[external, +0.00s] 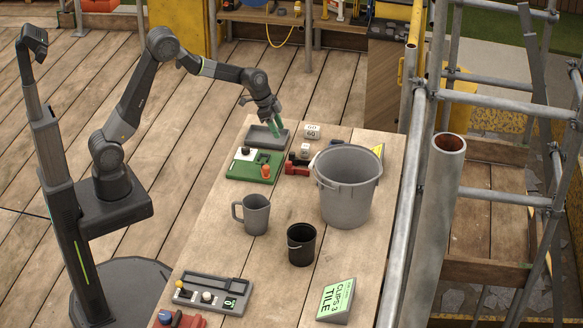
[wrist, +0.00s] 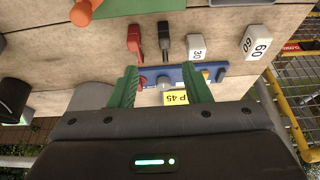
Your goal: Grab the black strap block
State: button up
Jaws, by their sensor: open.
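A small black block (wrist: 164,38), which looks like the strap block, lies on the wooden table in the wrist view, between a red block (wrist: 134,40) and a white block marked 30 (wrist: 196,45). In the external view this group lies right of the green board, where the red block (external: 297,167) shows and the black one is hard to separate. My gripper (external: 277,130) is open and empty, with green fingers pointing down over the grey tray (external: 258,137). The fingers (wrist: 158,72) also show apart in the wrist view, and the black block is not between them.
A green board (external: 250,172) with knobs is beside the tray. A large grey bucket (external: 347,190) stands right of the small blocks. A block marked 60 (external: 312,131) lies behind them. A grey mug (external: 254,215) and black cup (external: 301,246) stand nearer. A blue board (wrist: 150,76) shows in the wrist view.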

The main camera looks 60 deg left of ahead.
aim_at(292, 153)
jog(key=p+x, duration=0.1)
jog(key=x, duration=0.7)
jog(key=shift+w+f+p, duration=0.15)
jog(key=shift+f+p, duration=0.15)
jog(key=shift+f, duration=0.05)
jog(key=p+x, duration=0.1)
jog(key=x, duration=0.1)
jog(key=p+x, duration=0.1)
jog(key=x, duration=0.1)
jog(key=shift+w+r, duration=0.1)
jog(key=shift+w, duration=0.25)
jog(key=shift+w+d+f, duration=0.1)
jog(key=shift+w+f, duration=0.05)
jog(key=shift+f, duration=0.45)
grip_shut()
